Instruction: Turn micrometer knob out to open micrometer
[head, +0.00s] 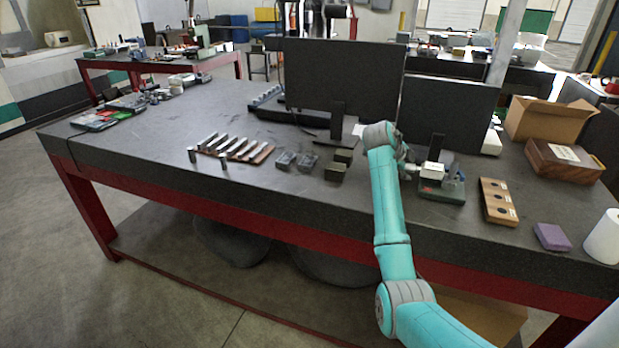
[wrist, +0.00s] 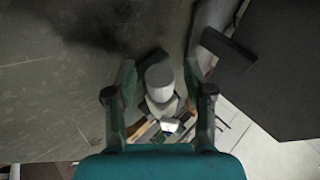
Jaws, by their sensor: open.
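The micrometer (head: 452,172) sits in a dark green stand (head: 440,190) on the right part of the bench, with a pale block-like part at its left. In the wrist view a light grey cylinder (wrist: 160,76), which looks like the micrometer knob seen end-on, lies between my fingers. My gripper (head: 408,168) is just left of the micrometer at knob height. In the wrist view my gripper (wrist: 160,82) is open, with one finger on each side of the cylinder and visible gaps. The measuring faces are too small to make out.
Two dark monitors (head: 345,80) stand close behind. A wooden block with holes (head: 497,202), a purple block (head: 552,237) and a white roll (head: 604,238) lie to the right. Small dark blocks (head: 338,165) and a rack of metal bars (head: 235,148) lie to the left.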

